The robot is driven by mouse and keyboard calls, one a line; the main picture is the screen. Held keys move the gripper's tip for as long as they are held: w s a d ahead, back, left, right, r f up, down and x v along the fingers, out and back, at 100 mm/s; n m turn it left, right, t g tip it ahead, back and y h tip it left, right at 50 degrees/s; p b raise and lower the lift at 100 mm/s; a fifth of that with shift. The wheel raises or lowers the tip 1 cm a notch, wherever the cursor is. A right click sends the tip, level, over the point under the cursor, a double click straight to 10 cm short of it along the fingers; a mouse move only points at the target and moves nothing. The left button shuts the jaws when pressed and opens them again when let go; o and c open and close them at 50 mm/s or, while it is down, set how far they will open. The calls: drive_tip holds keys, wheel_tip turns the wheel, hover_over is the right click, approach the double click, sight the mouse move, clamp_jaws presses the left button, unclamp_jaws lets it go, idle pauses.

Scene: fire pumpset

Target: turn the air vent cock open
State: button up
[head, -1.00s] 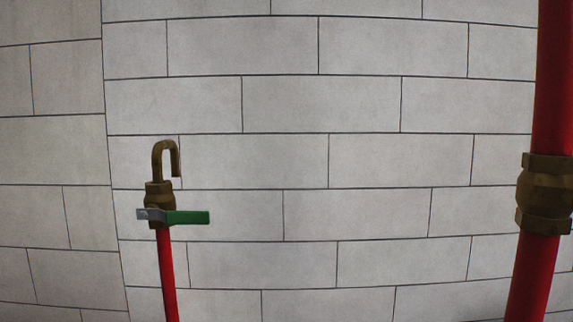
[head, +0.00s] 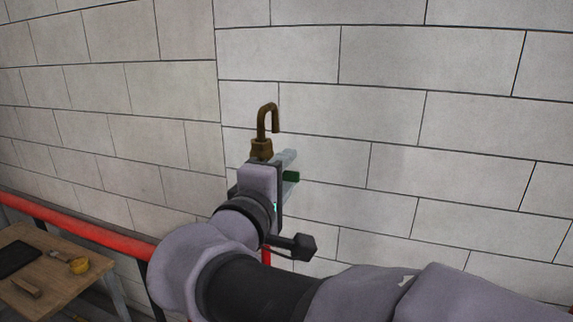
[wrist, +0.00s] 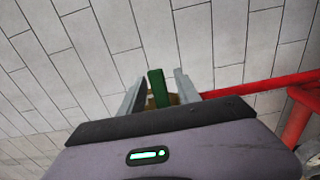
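The air vent cock is a brass body (head: 261,150) with a hooked spout on a thin red pipe, against the block wall. Its green lever handle (head: 291,176) shows past my gripper and points right in the head view. My gripper (head: 288,165) is at the cock and hides much of its body and lever. In the wrist view the green handle (wrist: 158,88) stands between the two grey fingers of my open gripper (wrist: 159,76), with a gap visible on each side. A bit of brass (wrist: 175,99) shows behind it.
A red pipe (wrist: 255,87) runs to the right in the wrist view. In the head view, a wooden table (head: 50,275) with a dark flat item and a yellowish object stands at lower left, by a red horizontal pipe (head: 85,228). The wall right of the cock is bare.

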drive_tip(key=shift+x, duration=0.95)
drive_tip(key=shift+s, duration=0.1)
clamp_jaws()
idle(0.6)
